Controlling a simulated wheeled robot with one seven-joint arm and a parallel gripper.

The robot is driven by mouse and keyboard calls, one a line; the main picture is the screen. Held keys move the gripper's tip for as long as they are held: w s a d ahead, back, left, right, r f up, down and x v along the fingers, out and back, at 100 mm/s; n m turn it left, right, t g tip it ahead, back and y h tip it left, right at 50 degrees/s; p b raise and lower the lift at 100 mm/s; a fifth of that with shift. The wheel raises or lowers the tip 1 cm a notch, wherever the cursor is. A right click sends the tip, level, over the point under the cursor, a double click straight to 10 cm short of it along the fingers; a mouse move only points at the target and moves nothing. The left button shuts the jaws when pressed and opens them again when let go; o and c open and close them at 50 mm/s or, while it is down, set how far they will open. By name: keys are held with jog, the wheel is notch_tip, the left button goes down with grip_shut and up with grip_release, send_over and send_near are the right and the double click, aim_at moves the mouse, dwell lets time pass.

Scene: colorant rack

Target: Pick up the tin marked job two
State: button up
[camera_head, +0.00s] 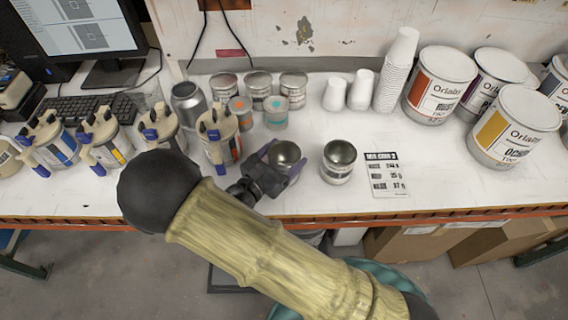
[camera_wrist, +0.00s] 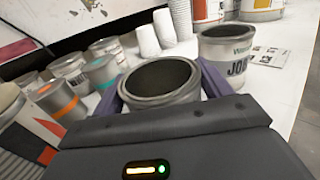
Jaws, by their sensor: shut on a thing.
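My gripper (camera_head: 281,162) is shut on an open, empty-looking metal tin (camera_head: 287,152) near the front of the bench. In the wrist view the held tin (camera_wrist: 161,84) is upright, with a jaw on each side of it. Its label is hidden, so I cannot read its marking. A second open tin (camera_head: 339,163) stands just right of it, apart from my gripper. In the wrist view this second tin (camera_wrist: 228,62) shows a label starting "JOB"; its number is not readable.
Colorant dispensers (camera_head: 219,135) stand left of my gripper. Small tins (camera_head: 258,90) and colour-banded cups (camera_head: 276,112) stand behind. A printed card (camera_head: 387,175) lies right, with bare bench around it. White cup stacks (camera_head: 396,72) and large paint cans (camera_head: 440,87) stand farther back.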

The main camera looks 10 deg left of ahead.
notch_tip(320, 180, up, 10)
jog(key=shift+b, duration=0.4)
dwell(0.3)
dwell(0.6)
